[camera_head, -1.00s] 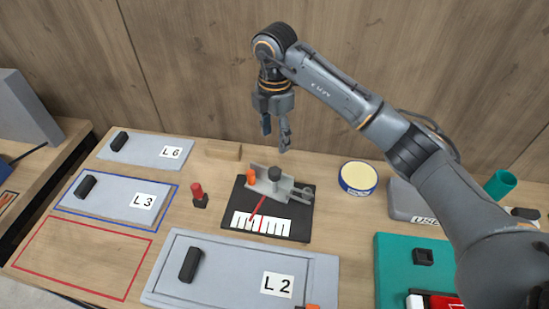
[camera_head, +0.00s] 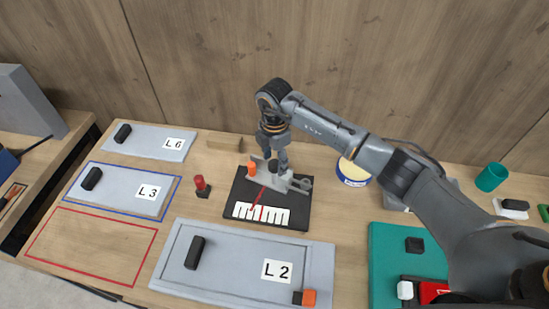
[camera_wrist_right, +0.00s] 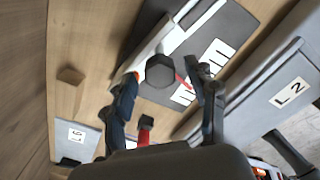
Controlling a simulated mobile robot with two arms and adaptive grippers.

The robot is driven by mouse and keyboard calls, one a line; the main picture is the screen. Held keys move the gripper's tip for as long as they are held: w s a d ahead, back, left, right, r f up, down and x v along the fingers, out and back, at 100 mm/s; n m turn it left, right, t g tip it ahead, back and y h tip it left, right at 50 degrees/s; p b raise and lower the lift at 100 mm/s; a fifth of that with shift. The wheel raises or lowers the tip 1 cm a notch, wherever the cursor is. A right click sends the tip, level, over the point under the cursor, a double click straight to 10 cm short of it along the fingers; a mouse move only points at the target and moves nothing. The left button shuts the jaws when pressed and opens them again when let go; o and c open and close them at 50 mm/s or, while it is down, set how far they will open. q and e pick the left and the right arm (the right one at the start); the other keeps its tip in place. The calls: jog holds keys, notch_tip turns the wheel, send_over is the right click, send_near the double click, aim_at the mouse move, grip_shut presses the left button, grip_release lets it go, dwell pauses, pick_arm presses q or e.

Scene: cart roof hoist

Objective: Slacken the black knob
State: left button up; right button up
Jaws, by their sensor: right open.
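The black knob (camera_wrist_right: 160,72) is a dark, faceted knob on a light grey bracket (camera_head: 288,182), which stands on a black plate (camera_head: 240,190). My right gripper (camera_head: 275,159) points down over the bracket, its fingers open. In the right wrist view the knob shows between the two spread fingertips (camera_wrist_right: 163,78), with no contact visible. In the head view the fingers partly hide the knob. My left gripper is out of view.
An orange piece (camera_head: 252,167) sits on the bracket's left end. A red-topped post (camera_head: 201,186) stands left of the plate, and a round yellow-topped tin (camera_head: 352,173) to the right. Panel L 2 (camera_head: 225,275) lies in front. A wooden block (camera_head: 224,142) lies behind.

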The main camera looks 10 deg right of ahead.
jog(key=c, duration=1.1)
jog(key=shift+c, duration=0.2)
